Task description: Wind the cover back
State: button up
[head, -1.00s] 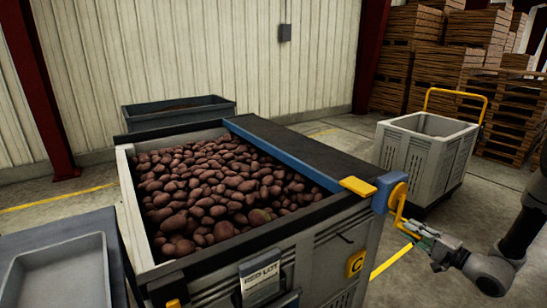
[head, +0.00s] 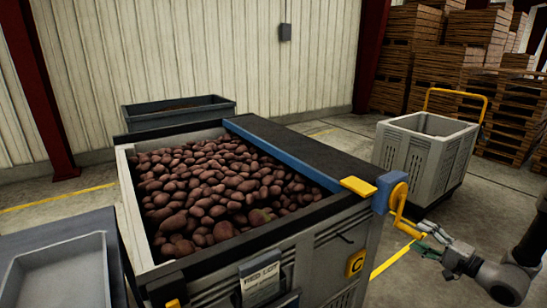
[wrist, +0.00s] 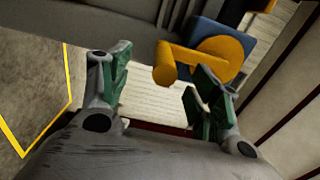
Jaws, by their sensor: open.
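The dark cover (head: 300,146) lies over the right part of a grey bin full of red potatoes (head: 215,195). A blue bar (head: 275,152) runs along the cover's left edge, and the potatoes left of it are uncovered. A yellow crank (head: 399,203) sits on a blue bracket at the bin's front right corner, its arm pointing down. My gripper (head: 426,234) is beside the crank's lower end. In the wrist view my gripper (wrist: 156,88) has its fingers wide apart. The yellow crank handle (wrist: 167,66) shows between and beyond the fingertips, nearer the right finger; contact is not clear.
A pale crate trolley (head: 425,150) with a yellow handle stands behind right. A grey tray (head: 60,275) rests on a table at left. A dark tub (head: 180,112) is behind the bin. Wooden crates (head: 420,75) are stacked at back right.

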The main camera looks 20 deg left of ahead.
jog(key=v, duration=1.9)
jog(key=shift+s+d, duration=0.15)
jog(key=shift+d, duration=0.05)
